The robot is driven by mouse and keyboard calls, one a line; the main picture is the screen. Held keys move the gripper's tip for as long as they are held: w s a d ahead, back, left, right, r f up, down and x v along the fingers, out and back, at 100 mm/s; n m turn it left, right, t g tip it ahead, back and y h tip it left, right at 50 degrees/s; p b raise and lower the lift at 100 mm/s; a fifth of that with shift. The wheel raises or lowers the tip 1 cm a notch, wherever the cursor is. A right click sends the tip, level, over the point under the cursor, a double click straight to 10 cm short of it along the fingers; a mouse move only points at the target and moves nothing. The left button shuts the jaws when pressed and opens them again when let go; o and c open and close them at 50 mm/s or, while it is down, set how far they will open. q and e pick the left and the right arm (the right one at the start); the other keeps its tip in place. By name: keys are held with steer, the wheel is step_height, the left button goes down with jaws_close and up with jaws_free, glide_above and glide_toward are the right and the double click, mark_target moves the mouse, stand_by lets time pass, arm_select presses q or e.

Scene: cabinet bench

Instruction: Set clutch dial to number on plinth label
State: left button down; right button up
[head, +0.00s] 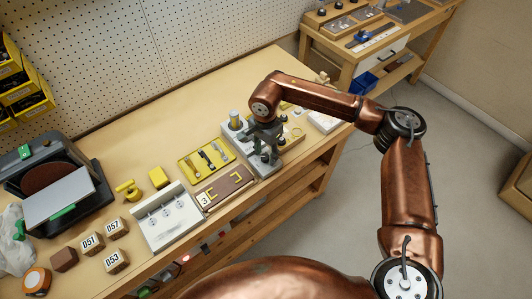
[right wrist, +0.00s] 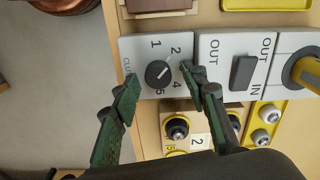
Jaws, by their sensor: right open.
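The clutch dial (right wrist: 157,73) is a dark round knob on a light grey panel (right wrist: 130,50) in the right wrist view. Numbers 1, 2, 4 and 5 show around it; the spot between 2 and 4 is behind a fingertip. Its pointer is too small to read surely. My right gripper (right wrist: 160,80) is open, its dark green fingers on either side of the dial, with gaps visible. In the head view my right gripper (head: 266,148) covers the dial. The brown plinth (head: 225,189) carries a white label (head: 204,200) reading 3. My left gripper is out of view.
A yellow tray (head: 207,158), a white gauge panel (head: 165,216) and numbered blocks (head: 116,228) stand left on the bench. The bench's front edge lies close to the dial panel.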

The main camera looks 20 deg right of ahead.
mark_target(265, 156)
step_height(265, 156, up, 12)
stand_by(0.6)
